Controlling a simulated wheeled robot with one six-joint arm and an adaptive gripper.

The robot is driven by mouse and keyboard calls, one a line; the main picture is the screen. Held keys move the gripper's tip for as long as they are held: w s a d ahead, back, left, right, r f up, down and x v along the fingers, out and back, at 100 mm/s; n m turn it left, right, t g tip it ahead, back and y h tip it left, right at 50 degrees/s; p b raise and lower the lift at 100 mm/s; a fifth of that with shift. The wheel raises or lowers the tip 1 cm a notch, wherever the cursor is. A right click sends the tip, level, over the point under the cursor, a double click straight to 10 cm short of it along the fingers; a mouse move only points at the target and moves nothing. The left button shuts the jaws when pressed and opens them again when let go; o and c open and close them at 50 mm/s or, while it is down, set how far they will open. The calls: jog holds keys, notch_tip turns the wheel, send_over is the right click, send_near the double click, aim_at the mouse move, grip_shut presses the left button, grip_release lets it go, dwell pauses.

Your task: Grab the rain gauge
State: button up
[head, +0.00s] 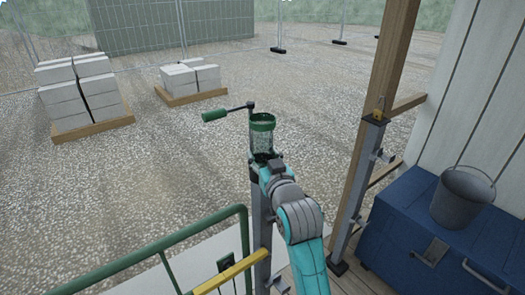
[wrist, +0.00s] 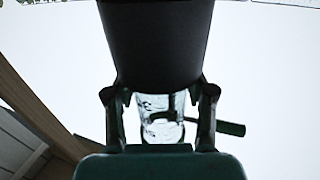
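The rain gauge (head: 262,138) is a clear tube with a green rim, standing upright above a grey post in the head view. A dark arm with a green handle (head: 215,115) sticks out to its left. My gripper (head: 266,163) is at the gauge's lower end, overlapping it in the picture. In the wrist view, my gripper's two dark fingers (wrist: 160,122) stand apart. The clear gauge (wrist: 155,104) shows between them, with gaps on both sides. The fingertips are partly hidden by a dark green block, so contact cannot be told.
A green railing (head: 165,243) with a yellow bar is at lower left. A wooden post (head: 376,85) stands to the right. A grey bucket (head: 461,195) sits on a blue chest (head: 405,240). Blocks on pallets (head: 80,93) lie far left on open gravel.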

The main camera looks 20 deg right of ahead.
jog(key=c, duration=0.3)
jog(key=shift+r, duration=0.15)
